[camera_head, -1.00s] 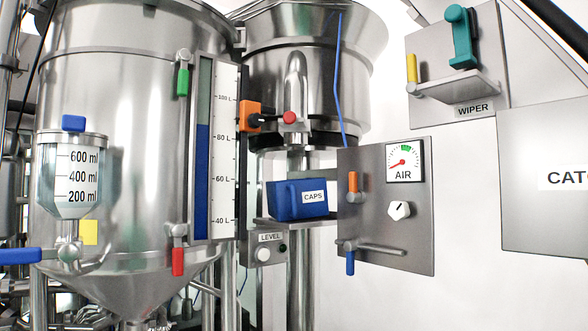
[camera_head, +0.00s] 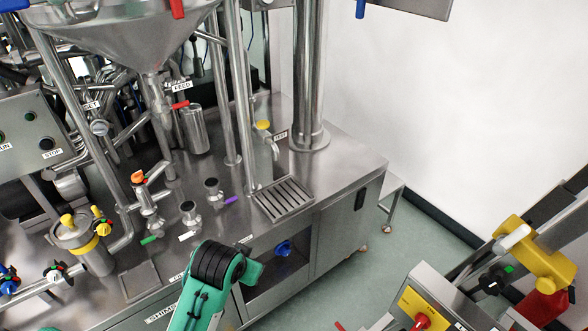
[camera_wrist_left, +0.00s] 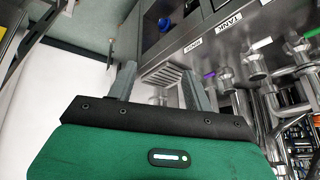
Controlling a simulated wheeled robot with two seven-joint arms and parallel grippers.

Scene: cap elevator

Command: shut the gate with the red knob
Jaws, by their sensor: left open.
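The gate and its red knob, which showed below the steel bowl in the earlier head view, are out of the current head view. My left arm (camera_head: 208,285) rises from the bottom of the head view, in front of the steel bench; its fingers cannot be made out there. In the left wrist view my left gripper (camera_wrist_left: 160,72) is open, with its two grey fingers apart and nothing between them. The slotted drain grate shows beyond the fingers. My right gripper is not in view.
The steel bench (camera_head: 345,160) carries valves, pipes, a drain grate (camera_head: 284,199) and upright columns. A red lever (camera_head: 180,105) sits by the FEED label. A control box (camera_head: 425,300) with a red button and a yellow mechanism (camera_head: 535,255) stand lower right. Green floor is open between.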

